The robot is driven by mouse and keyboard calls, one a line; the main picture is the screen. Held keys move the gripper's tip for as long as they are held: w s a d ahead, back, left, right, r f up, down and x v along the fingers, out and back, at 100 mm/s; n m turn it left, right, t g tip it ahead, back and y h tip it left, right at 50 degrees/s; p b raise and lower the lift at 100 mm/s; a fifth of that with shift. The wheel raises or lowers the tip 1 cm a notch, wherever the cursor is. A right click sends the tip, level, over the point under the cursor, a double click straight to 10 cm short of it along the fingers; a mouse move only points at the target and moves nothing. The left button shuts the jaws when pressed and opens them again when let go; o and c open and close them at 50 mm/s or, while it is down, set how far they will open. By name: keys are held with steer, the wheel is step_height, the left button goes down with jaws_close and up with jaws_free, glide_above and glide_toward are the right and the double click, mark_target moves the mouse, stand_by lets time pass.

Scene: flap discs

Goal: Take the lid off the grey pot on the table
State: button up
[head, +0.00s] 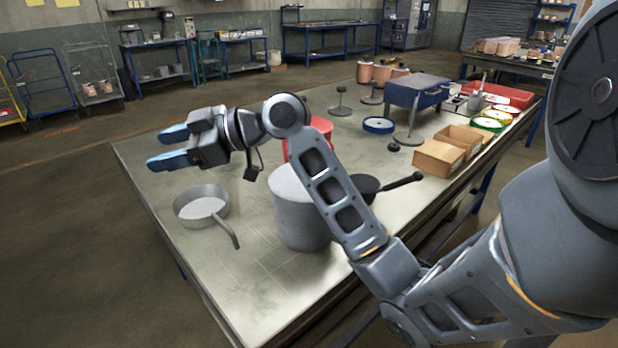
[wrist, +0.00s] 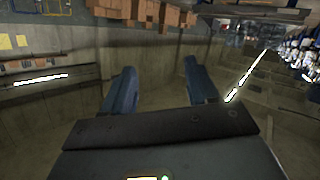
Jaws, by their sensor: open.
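The grey pot (head: 300,222) stands upright on the table (head: 270,290), in the middle of the head view. My arm crosses in front of its upper right side, so I cannot tell how its lid sits or whether the lid has a knob. My gripper (head: 168,147) is open and empty, held above the table's left part, up and to the left of the pot. Its blue fingers point left, away from the pot. In the wrist view the two fingers (wrist: 160,85) are apart with nothing between them, and the pot is not in that view.
A grey pan (head: 187,213) with a handle lies left of the pot. A dark pan (head: 365,184) is right of it and a red container (head: 322,128) behind. Cardboard boxes (head: 440,157) and a blue-sided box (head: 418,90) stand farther right. The table's front left is clear.

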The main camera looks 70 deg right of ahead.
steer(key=s+d+n+g+h, duration=0.1)
steer(key=s+d+n+g, duration=0.3)
steer(key=s+d, duration=0.45)
steer(key=g+h+p, duration=0.1)
steer(key=g+p, duration=0.1)
steer(key=g, duration=0.4)
glide_toward(283, 182)
steer(key=s+d+r, duration=0.1)
steer(key=s+d, duration=0.2)
steer(key=s, duration=0.1)
steer(key=shift+w+a+p+x, duration=0.1)
steer(key=shift+p+x, duration=0.35)
steer(key=shift+x, duration=1.3)
steer(key=shift+w+a+p+x, duration=0.15)
steer(key=shift+p+x, duration=0.3)
steer(key=shift+x, duration=1.3)
steer(key=shift+r, duration=0.2)
jaws_close()
